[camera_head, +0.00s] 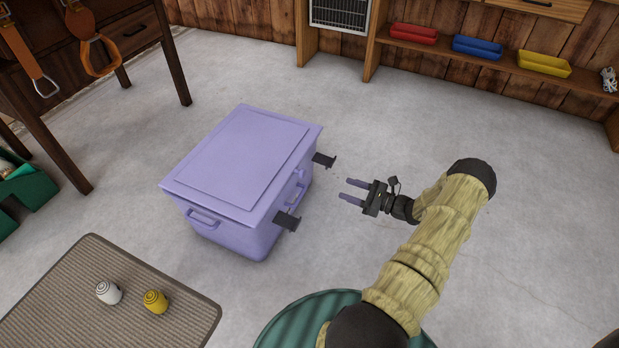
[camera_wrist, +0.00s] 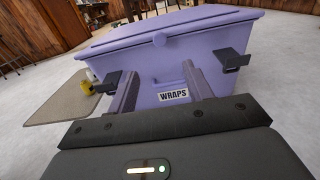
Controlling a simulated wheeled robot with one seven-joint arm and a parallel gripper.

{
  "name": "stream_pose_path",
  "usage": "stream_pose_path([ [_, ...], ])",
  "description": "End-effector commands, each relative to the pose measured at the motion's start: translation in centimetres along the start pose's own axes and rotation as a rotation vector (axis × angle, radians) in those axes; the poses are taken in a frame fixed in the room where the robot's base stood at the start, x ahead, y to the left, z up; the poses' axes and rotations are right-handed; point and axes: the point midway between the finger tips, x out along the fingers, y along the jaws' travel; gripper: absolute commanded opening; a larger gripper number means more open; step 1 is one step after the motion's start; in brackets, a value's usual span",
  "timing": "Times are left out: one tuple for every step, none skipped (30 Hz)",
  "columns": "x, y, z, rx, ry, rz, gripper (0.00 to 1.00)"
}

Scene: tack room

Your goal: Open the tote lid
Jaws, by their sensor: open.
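A purple tote (camera_head: 238,232) stands on the floor left of centre, its flat purple lid (camera_head: 245,158) lying closed on top. Two dark latches (camera_head: 288,221) (camera_head: 324,160) stick out from the side that faces my gripper. My gripper (camera_head: 347,190) is open and empty, to the right of the tote and apart from it. In the wrist view the tote's side carries a white "WRAPS" label (camera_wrist: 173,96).
A brown mat (camera_head: 60,300) with a white can (camera_head: 108,292) and a yellow can (camera_head: 155,301) lies at front left. A wooden table (camera_head: 60,110) stands at back left. A shelf with red (camera_head: 414,34), blue (camera_head: 477,47) and yellow (camera_head: 544,64) trays lines the back wall.

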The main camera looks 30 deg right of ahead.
Motion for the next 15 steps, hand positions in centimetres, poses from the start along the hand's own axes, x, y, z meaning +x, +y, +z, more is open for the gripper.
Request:
stream_pose_path([
  [1.0,0.1,-0.3,0.0,0.0,0.004,0.51],
  [1.5,0.0,-0.4,0.0,0.0,0.003,0.51],
  [2.3,0.1,-0.4,0.0,0.0,0.005,0.51],
  [2.8,0.1,-0.4,0.001,0.0,0.004,0.51],
  [3.3,0.1,-0.4,0.001,0.0,0.004,0.51],
  [4.0,0.1,-0.4,0.0,0.001,0.005,0.51],
  [4.6,0.1,-0.4,0.0,0.0,0.004,0.51],
  [5.1,0.0,-0.4,0.0,0.0,0.003,0.51],
  [5.8,0.1,-0.4,0.0,0.0,0.004,0.51],
  [6.3,0.1,-0.4,0.0,0.001,0.005,0.51],
  [6.8,0.1,-0.5,0.0,0.001,0.003,0.51],
  [7.5,0.1,-0.5,-0.001,0.001,0.004,0.51],
  [8.1,0.1,-0.4,-0.001,0.001,0.004,0.51],
  [8.6,0.1,-0.4,-0.001,0.0,0.004,0.51],
  [9.3,0.1,-0.4,-0.001,0.0,0.004,0.51],
])
